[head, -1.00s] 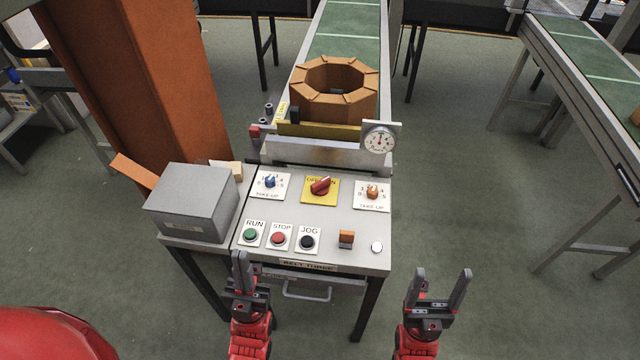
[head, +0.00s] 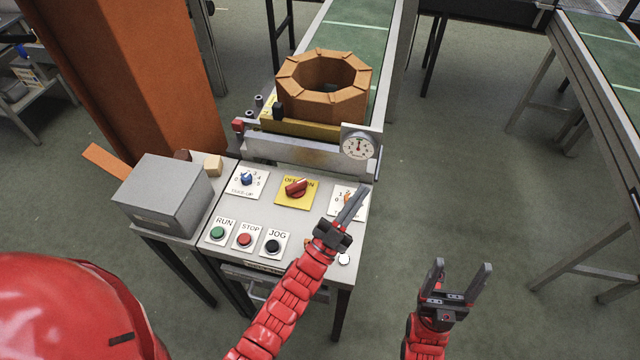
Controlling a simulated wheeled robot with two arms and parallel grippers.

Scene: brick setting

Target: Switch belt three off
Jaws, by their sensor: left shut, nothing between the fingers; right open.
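The belt control panel (head: 215,255) stands in front of me. A red rotary knob (head: 296,187) sits on a yellow plate lettered OFF and ON; its handle slants up to the right. Below are a green RUN button (head: 217,232), a red STOP button (head: 244,239) and a black JOG button (head: 272,246). My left gripper (head: 362,190) is shut and empty, its fingers over the right-hand dial plate (head: 336,203). My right gripper (head: 462,267) is open and empty, right of the panel.
A grey box (head: 163,195) stands left of the panel. A blue dial (head: 246,179) is at the upper left. Behind are a round gauge (head: 358,146) and an eight-sided brick ring (head: 322,88) at the belt's end. An orange column (head: 130,80) rises at left.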

